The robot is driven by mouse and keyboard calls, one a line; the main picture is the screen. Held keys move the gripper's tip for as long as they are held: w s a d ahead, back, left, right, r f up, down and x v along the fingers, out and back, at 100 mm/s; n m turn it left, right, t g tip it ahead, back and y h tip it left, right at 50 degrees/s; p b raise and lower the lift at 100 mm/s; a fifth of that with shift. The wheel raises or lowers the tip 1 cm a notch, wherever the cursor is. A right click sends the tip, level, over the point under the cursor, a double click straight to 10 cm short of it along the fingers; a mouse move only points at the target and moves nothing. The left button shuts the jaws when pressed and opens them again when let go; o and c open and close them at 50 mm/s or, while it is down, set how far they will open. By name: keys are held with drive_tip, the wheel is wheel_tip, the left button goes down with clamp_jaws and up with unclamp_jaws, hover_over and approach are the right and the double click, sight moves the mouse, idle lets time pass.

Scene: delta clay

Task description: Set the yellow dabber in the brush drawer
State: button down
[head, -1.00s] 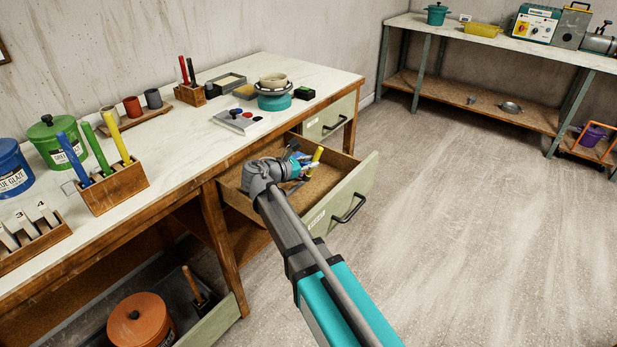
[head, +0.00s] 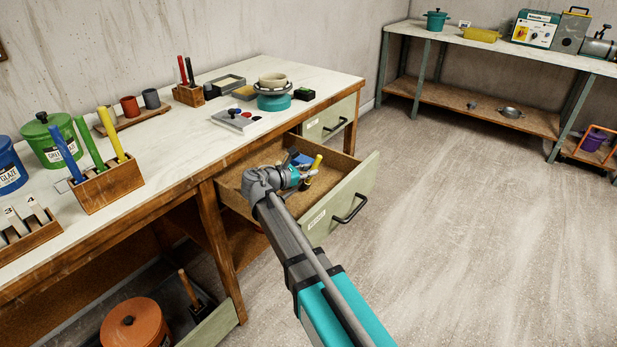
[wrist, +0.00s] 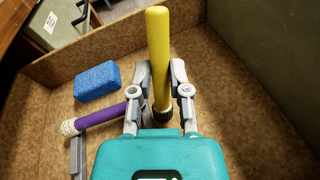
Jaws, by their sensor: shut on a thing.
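The brush drawer (head: 235,199) is pulled out of the bench, with a cork-like floor and a pale green front. My gripper (head: 304,178) is inside the drawer's opening. In the wrist view my gripper (wrist: 158,95) is shut on the yellow dabber (wrist: 158,50), one finger on each side of its handle. The dabber stands roughly upright, with a dark collar low on it; its lower end is mostly hidden by the gripper. Its yellow handle also shows in the head view (head: 316,163). I cannot tell whether it touches the drawer floor.
A blue sponge (wrist: 97,83) and a purple-handled tool (wrist: 110,116) lie in the drawer left of my gripper. The drawer walls are close around. A turquoise banding wheel (head: 273,102) stands on the bench above. Open floor lies to the right.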

drive_tip(key=shift+f, duration=0.4)
drive_tip(key=c, duration=0.6)
unclamp_jaws()
drive_tip(key=shift+r, duration=0.25)
drive_tip(key=p+v, duration=0.2)
drive_tip(key=v, duration=1)
